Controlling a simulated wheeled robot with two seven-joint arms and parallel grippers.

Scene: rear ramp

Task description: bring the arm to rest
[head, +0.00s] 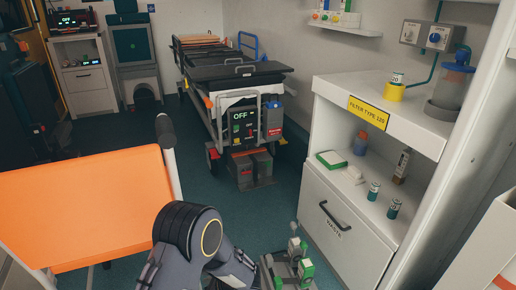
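One of my arms, dark grey with a yellow ring at a joint, rises from the bottom edge left of centre and bends to the right. I take it for my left arm, as it comes in from the left. Its gripper (288,264) is low in the picture, with grey and green parts, in front of the white cabinet's drawer. It is partly cut off by the bottom edge, and I cannot tell how far its fingers are apart. I see nothing clearly held in it. My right gripper is not in view.
A white cabinet (325,222) with a drawer marked WASTE stands right. A yellow holder (393,92) with a small canister is on its top; bottles stand on its shelf. An orange panel (85,205) is at left. A stretcher (235,75) stands behind. Floor between is clear.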

